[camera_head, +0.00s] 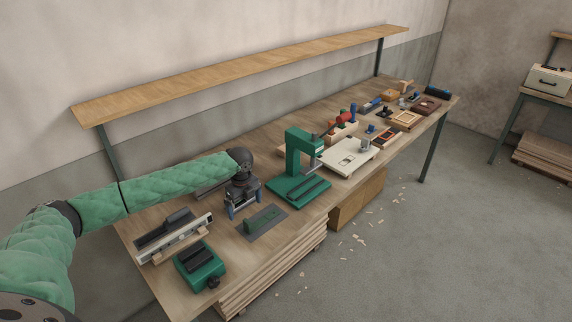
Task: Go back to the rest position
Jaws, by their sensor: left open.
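My left arm (165,182), in a green quilted sleeve, reaches in from the left over the workbench (205,233). My left gripper (246,207) points down above the bench, close to a dark mat (262,224) with a green block (261,217) on it. Its two fingers are apart and I see nothing between them. I cannot tell whether the fingertips touch the bench. My right gripper is not in view.
A green press (299,170) stands right of the gripper. A long levelled tool (176,238) and a green vise-like box (199,266) lie at the near end. A wooden shelf (240,73) runs above. Small tools fill the far end. Floor (420,240) is open, with scattered wood chips.

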